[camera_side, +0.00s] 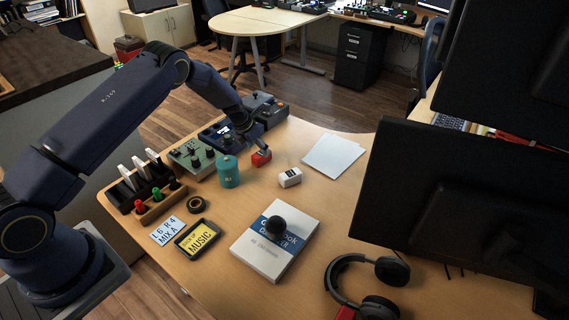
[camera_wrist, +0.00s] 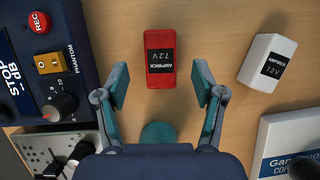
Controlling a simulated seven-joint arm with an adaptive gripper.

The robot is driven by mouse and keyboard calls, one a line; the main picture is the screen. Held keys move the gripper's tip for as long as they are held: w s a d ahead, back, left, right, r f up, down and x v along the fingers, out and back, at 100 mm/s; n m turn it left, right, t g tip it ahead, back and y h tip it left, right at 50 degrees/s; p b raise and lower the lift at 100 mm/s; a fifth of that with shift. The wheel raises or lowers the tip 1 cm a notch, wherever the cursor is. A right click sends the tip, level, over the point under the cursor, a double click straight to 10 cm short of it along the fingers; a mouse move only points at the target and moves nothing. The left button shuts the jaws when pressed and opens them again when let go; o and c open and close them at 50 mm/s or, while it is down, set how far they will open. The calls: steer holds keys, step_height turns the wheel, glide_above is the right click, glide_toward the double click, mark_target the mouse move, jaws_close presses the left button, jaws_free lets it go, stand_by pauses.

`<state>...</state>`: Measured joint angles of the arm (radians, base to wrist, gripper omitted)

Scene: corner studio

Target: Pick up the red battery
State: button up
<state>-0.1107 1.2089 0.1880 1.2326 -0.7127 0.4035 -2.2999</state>
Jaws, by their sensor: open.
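The red battery (camera_wrist: 159,54) lies on the wooden desk in the wrist view, with a black label reading 7.2V. It also shows in the side view (camera_side: 261,158), just under my gripper. My gripper (camera_wrist: 158,88) is open, and its two teal fingers stand apart on either side of the battery's near end. The battery lies between and slightly beyond the fingertips.
A white battery (camera_wrist: 268,62) lies to the right. An audio device (camera_wrist: 50,60) with knobs stands close on the left. A teal canister (camera_side: 228,171) stands nearby. A book (camera_side: 258,256) with a black ball (camera_side: 276,228) and white paper sheets (camera_side: 334,156) lie on the desk.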

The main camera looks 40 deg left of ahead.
mark_target(261, 153)
steer(key=x, duration=0.4)
steer(key=shift+s+f, duration=0.1)
steer(key=shift+f, duration=0.05)
steer(key=c, duration=1.3)
jaws_close()
